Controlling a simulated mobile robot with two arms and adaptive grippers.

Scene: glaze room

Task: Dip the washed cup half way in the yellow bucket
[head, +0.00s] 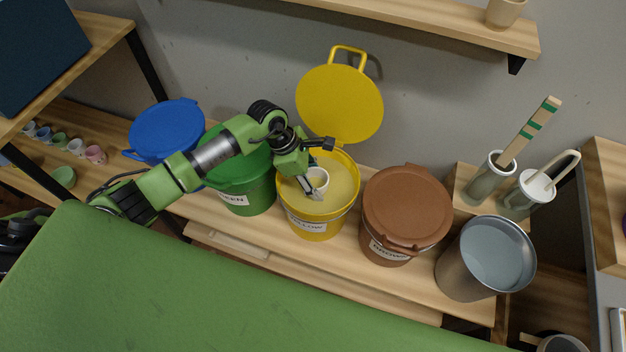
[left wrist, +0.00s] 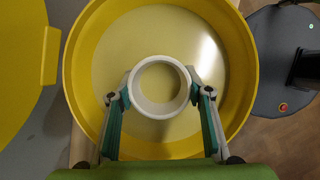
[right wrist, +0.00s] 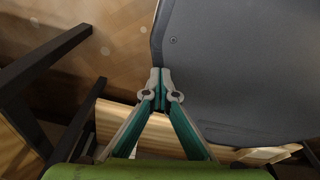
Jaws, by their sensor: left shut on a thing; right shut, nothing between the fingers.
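The yellow bucket (head: 312,226) stands open on the wooden bench, its yellow lid (head: 340,103) raised behind it. Pale yellow glaze fills much of it; the left wrist view shows the bucket from above (left wrist: 84,60). My left gripper (head: 311,185) is shut on a small white cup (head: 318,178), one finger on each side, over the glaze within the bucket's rim. In the left wrist view the cup (left wrist: 142,101) shows its round opening. Whether the cup's base touches the glaze I cannot tell. My right gripper (right wrist: 160,76) is shut and empty in the right wrist view, away from the buckets.
A green-lidded bucket (head: 247,191) and a blue lid (head: 166,129) are left of the yellow bucket. A brown bucket (head: 405,208) and a grey bucket of pale liquid (head: 461,270) are right. A shelf (head: 440,24) hangs above. Small cups (head: 76,146) stand far left.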

